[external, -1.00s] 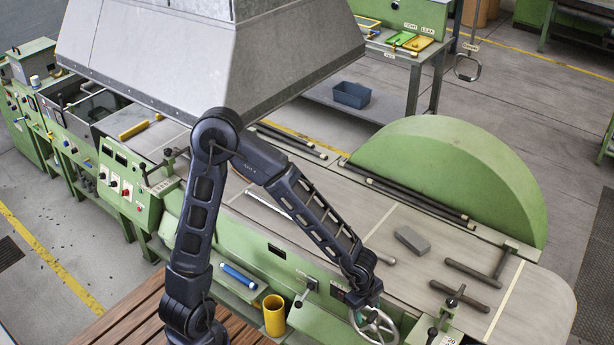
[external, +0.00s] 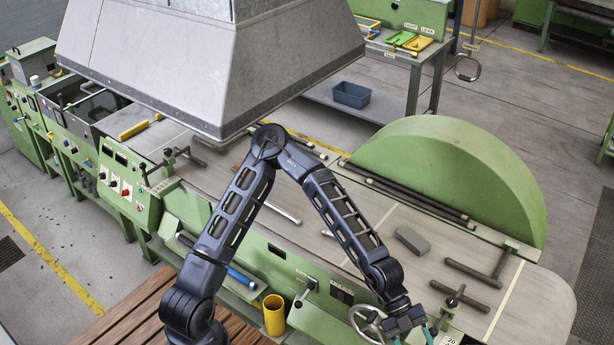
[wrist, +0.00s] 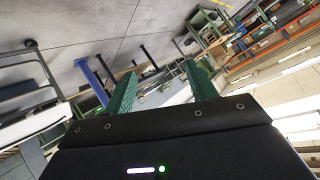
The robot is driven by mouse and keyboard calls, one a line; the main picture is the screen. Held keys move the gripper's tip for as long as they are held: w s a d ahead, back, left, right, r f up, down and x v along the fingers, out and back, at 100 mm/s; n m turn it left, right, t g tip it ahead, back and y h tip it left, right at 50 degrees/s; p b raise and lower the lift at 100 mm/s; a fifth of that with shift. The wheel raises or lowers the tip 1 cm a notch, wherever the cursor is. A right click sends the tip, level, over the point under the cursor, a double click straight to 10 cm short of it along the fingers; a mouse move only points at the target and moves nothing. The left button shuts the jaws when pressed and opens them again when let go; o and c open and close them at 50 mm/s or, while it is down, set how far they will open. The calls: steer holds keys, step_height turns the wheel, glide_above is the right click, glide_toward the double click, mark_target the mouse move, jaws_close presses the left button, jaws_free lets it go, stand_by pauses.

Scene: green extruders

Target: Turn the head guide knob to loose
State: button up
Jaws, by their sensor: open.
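I cannot tell for certain which part is the head guide knob. In the external view, a small black handle (external: 455,298) stands on a green bracket at the front right edge of the green machine (external: 430,165). A partly cut-off white label (external: 452,341) is below it. My gripper (external: 415,338) is just left of this bracket, beside the grey handwheel (external: 366,322). Its green fingers are apart and reach down to the picture's bottom edge. In the wrist view, the green fingers (wrist: 162,82) are spread with nothing between them; no knob is clear there.
A lever (external: 306,290) projects from the machine front. A yellow cup (external: 273,314) and a blue cylinder (external: 240,277) are left of it. A grey block (external: 412,240) and dark bars (external: 473,272) lie on the machine top. A large grey hood (external: 210,60) hangs above.

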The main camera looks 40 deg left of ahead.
steer(key=w+r+h, duration=0.1)
steer(key=w+h, duration=0.1)
steer(key=w, duration=0.2)
steer(key=n+t+h, duration=0.5)
steer(key=n+h, duration=0.1)
steer(key=n, duration=0.5)
glide_toward(456, 307)
steer(key=w+d, duration=0.1)
steer(key=d, duration=1.1)
steer(key=shift+w+d+f, duration=0.1)
steer(key=shift+d, duration=0.15)
steer(key=shift+c, duration=0.5)
steer(key=c, duration=0.9)
